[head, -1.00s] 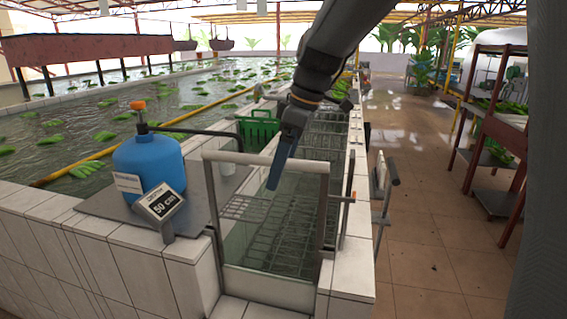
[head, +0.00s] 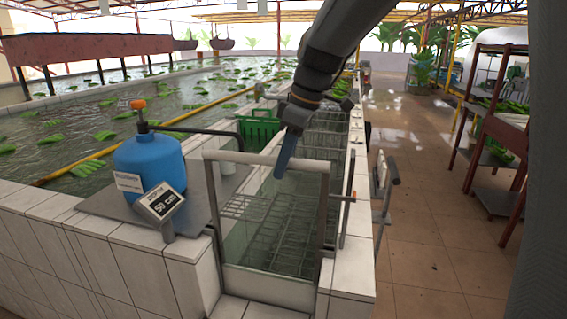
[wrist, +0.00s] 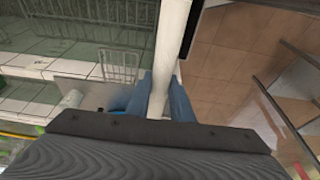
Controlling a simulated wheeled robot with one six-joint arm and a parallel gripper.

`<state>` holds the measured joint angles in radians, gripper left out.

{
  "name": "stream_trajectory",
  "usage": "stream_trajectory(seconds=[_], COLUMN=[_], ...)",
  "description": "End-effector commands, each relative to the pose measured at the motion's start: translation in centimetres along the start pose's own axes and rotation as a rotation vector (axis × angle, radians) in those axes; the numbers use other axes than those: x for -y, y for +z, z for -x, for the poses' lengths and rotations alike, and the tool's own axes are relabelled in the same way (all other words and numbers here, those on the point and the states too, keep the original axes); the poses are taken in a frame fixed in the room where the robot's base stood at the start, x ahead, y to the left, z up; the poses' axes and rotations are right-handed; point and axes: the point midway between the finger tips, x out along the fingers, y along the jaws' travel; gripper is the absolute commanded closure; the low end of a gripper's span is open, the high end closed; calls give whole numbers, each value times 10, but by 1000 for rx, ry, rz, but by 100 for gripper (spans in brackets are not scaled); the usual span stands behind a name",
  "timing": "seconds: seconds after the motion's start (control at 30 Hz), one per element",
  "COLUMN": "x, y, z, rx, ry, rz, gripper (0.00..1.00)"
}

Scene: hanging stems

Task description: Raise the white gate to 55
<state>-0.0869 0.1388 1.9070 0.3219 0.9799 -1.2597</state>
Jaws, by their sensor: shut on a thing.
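The white gate (head: 227,157) is a pale tubular frame with a clear panel across the end of the water channel, and a light board along its bottom. My gripper (head: 283,168) is at its top bar, with the blue fingers reaching down past the bar. In the wrist view, the blue fingers of my gripper (wrist: 160,98) lie on both sides of a pale bar (wrist: 171,50), shut on it. A small tilted display (head: 161,202) left of the gate reads 50 cm. The fingers hide part of the top bar.
A blue tank (head: 150,165) with an orange cap stands on a grey plate left of the gate. A green crate (head: 258,130) is behind the gate. A wire rack lies in the channel.

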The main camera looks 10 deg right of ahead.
Motion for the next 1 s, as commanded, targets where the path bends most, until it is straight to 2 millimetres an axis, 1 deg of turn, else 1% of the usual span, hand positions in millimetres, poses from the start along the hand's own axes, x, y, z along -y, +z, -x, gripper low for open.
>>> stream_trajectory(seconds=[1.0], x=[-1], y=[-7], z=[21], rx=[-3], ry=[4], rz=[1], gripper=[100])
